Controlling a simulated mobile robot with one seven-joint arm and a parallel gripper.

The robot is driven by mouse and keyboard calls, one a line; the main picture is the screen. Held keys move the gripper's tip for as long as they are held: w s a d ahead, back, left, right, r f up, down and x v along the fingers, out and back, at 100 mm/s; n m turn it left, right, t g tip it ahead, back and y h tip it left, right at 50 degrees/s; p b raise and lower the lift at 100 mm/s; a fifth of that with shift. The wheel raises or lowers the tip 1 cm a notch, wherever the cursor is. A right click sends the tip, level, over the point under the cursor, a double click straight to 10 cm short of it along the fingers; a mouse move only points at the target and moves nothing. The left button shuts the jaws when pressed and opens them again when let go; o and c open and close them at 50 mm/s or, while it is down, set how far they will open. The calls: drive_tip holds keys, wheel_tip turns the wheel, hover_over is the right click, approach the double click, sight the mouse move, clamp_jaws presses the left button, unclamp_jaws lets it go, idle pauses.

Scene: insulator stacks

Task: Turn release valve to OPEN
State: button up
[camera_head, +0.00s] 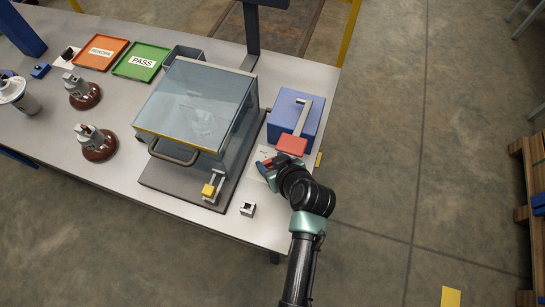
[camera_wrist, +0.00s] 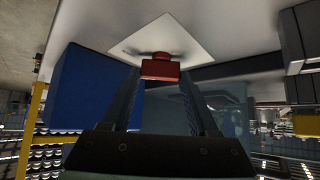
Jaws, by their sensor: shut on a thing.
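The release valve is a small red handle (camera_wrist: 160,69) on a white square plate (camera_wrist: 178,38), which lies on the table. In the head view the plate (camera_head: 261,154) shows beside the blue box, with its label too small to read. My gripper (camera_head: 267,164) is down at the plate, and its fingers mostly cover the handle there. In the wrist view my gripper (camera_wrist: 161,85) has one finger on each side of the red handle and is shut on it. I cannot tell from the label whether the handle points to OPEN.
A blue box (camera_head: 283,112) with a red-ended lever (camera_head: 292,145) stands close behind my gripper. A clear-lidded chamber (camera_head: 198,100) with a yellow-knobbed latch (camera_head: 209,190) is to the left. A small metal block (camera_head: 247,209) lies near the front edge. Insulators (camera_head: 97,143) stand farther left.

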drive_tip(key=o, duration=1.4)
drive_tip(key=v, duration=1.3)
